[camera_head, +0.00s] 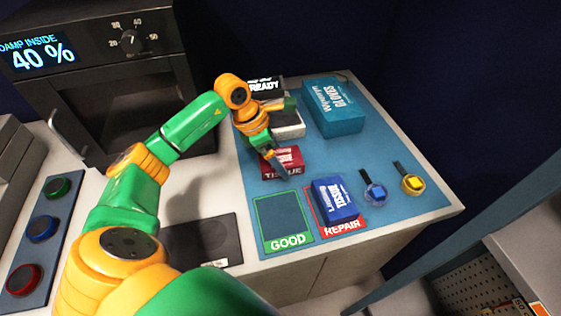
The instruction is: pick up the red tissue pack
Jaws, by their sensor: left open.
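The red tissue pack (284,171) lies on the blue mat (385,134), with its white TISSUE label facing the front edge. My left gripper (279,168) is open over the pack, with its fingers pointing down at it. A finger overlaps the pack in the picture, and I cannot tell whether it touches. Part of the pack's top is hidden by the gripper. My right gripper is not in view.
A blue tissue pack (334,199) lies on the red REPAIR square (342,228). The green-edged GOOD square (282,220) is empty. An oven (110,75) stands left.

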